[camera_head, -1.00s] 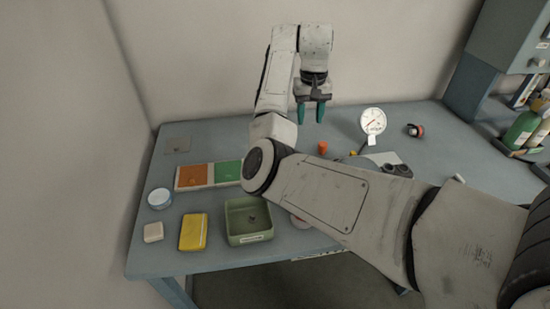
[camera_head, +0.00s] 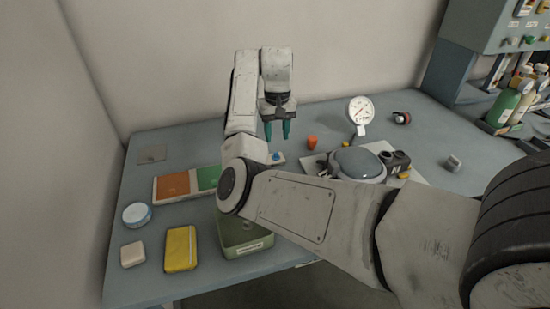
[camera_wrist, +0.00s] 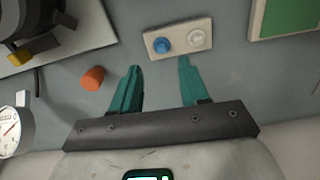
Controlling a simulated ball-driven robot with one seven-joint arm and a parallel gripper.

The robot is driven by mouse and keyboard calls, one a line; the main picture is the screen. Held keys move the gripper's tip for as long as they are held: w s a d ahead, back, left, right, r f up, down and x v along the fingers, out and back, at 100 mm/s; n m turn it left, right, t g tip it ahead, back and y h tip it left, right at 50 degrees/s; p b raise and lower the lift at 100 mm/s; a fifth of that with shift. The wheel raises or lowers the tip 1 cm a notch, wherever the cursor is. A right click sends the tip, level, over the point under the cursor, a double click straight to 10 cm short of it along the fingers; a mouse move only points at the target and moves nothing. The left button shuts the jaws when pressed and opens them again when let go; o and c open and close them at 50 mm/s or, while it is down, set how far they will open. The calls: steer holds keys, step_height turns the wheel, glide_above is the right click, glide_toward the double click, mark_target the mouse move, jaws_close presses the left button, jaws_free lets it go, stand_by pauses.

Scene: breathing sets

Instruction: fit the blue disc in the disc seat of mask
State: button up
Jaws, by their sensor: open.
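The blue disc (camera_wrist: 163,45) sits on a small beige holder (camera_wrist: 178,52) beside a white disc (camera_wrist: 196,39). In the head view the blue disc (camera_head: 276,156) shows just below my fingertips. My gripper (camera_head: 277,132) is open and empty above the table. In the wrist view its teal fingertips (camera_wrist: 160,63) point toward the holder, on either side of the blue disc and apart from it. A grey domed piece (camera_head: 357,164), which looks like the mask, lies on a pale board; my arm hides part of it. I cannot make out its disc seat.
An orange cylinder (camera_head: 311,142) stands near the gripper, with a round gauge (camera_head: 360,110) behind the board. A tray with orange and green panels (camera_head: 174,186), a green bin (camera_head: 240,242), a yellow case (camera_head: 181,249) and a white-lidded tin (camera_head: 137,214) are at left.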

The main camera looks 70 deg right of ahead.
mark_target(276, 155)
steer(key=shift+w+f, duration=0.2)
steer(key=shift+f, duration=2.95)
steer(key=shift+c, duration=0.2)
jaws_close()
